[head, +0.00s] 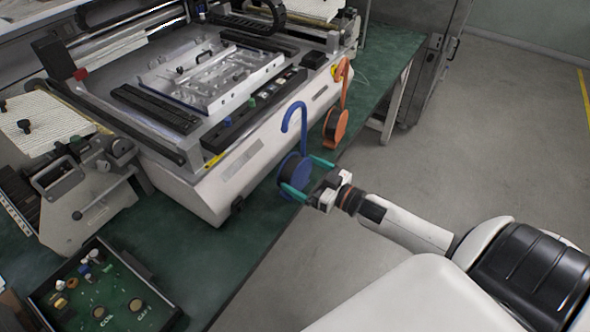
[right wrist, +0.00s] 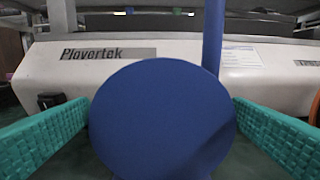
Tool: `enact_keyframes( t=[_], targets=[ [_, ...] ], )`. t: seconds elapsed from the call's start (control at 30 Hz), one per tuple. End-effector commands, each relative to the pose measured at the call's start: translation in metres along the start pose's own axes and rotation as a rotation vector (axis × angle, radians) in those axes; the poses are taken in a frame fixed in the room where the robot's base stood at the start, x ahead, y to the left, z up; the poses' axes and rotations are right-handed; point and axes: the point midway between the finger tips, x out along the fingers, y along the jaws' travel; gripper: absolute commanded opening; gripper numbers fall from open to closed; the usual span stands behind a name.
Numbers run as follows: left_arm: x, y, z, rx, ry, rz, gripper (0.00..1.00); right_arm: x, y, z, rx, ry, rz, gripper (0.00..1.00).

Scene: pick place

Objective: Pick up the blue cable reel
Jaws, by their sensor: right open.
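The blue cable reel (head: 291,170) stands upright at the front edge of the green table, with its hooked blue cable end (head: 290,118) rising above it. My right gripper (head: 306,175) is open, with its green fingers on either side of the reel. In the right wrist view the reel's round blue face (right wrist: 163,120) fills the middle, between the two green textured fingers (right wrist: 160,135). The fingers do not look closed on it; whether they touch it cannot be told. The reel's far side is hidden. My left gripper is not in view.
An orange reel (head: 336,124) stands behind and right of the blue one. A large white machine (head: 235,170) stands just behind the reels. A control box (head: 100,295) sits at the front left of the green table (head: 225,262). Open floor (head: 500,130) lies to the right.

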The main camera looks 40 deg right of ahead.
Motion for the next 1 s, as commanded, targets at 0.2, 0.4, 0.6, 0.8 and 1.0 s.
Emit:
enact_keyframes(
  t=[0.2,0.4,0.6,0.8,1.0],
  targets=[
    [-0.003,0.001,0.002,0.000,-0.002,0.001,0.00,0.026,-0.002,-0.005,0.000,-0.002,-0.002,1.00],
    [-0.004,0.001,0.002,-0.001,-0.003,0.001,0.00,0.049,-0.002,-0.007,0.000,0.000,-0.002,1.00],
    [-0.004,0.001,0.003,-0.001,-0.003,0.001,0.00,0.051,-0.001,-0.008,0.001,0.001,-0.001,1.00],
    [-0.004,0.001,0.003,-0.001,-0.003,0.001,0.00,0.051,-0.001,-0.008,0.000,0.001,-0.001,0.80],
    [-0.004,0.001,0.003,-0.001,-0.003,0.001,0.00,0.052,-0.002,-0.005,0.000,-0.003,0.000,0.53]
  ],
)
